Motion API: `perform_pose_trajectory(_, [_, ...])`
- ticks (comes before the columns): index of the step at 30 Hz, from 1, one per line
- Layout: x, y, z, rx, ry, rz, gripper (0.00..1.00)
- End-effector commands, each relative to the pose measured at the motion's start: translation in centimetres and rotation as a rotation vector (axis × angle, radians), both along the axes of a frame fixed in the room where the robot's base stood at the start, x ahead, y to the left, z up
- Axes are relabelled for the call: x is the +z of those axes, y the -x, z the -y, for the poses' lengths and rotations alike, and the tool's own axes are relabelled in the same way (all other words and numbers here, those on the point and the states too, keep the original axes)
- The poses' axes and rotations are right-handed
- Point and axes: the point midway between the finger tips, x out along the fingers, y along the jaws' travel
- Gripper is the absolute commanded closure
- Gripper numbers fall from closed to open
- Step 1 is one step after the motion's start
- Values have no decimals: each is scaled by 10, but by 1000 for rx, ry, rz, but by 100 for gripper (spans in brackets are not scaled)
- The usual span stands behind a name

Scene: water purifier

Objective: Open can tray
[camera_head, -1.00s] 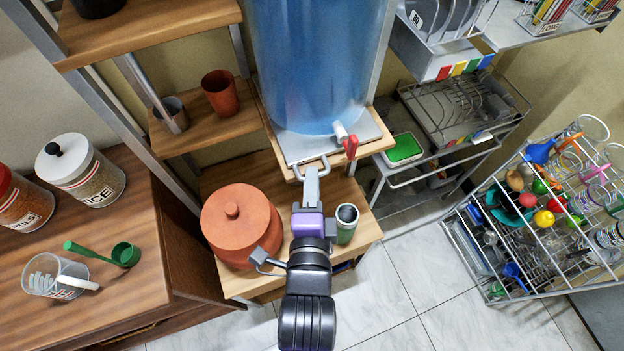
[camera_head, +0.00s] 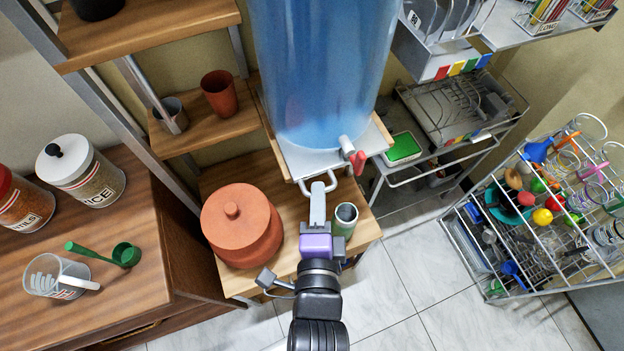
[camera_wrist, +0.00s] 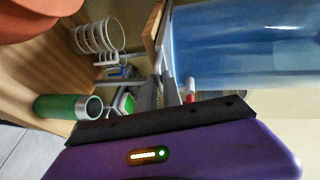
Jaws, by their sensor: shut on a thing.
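The can tray (camera_head: 352,160) is a pale metal tray on a wooden board under a large blue water can (camera_head: 318,70). Its looped metal handle (camera_head: 331,178) sticks out at the front. My gripper (camera_head: 318,197) is shut on this handle, its grey fingers reaching it from the front. The can stands upright on the tray, with a red-handled tap (camera_head: 357,160) at its lower front. In the wrist view the can (camera_wrist: 245,50) fills the upper right.
A clay pot (camera_head: 240,225) and a green cylinder (camera_head: 344,220) stand on the wooden shelf below, close on either side of my gripper. A wire rack of utensils (camera_head: 550,205) stands at the right. The tiled floor (camera_head: 400,290) in front is clear.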

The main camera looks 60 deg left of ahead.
Motion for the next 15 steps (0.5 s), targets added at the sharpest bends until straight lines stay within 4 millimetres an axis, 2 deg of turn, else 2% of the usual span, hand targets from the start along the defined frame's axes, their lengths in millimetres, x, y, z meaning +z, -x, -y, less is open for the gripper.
perform_pose_trajectory(1, [-4,1,15,-7,8,-7,100])
perform_pose_trajectory(6, [-4,4,44,-4,8,-4,100])
perform_pose_trajectory(9, [-3,4,52,-4,7,-3,100])
perform_pose_trajectory(15, [-3,4,55,-4,8,-2,100])
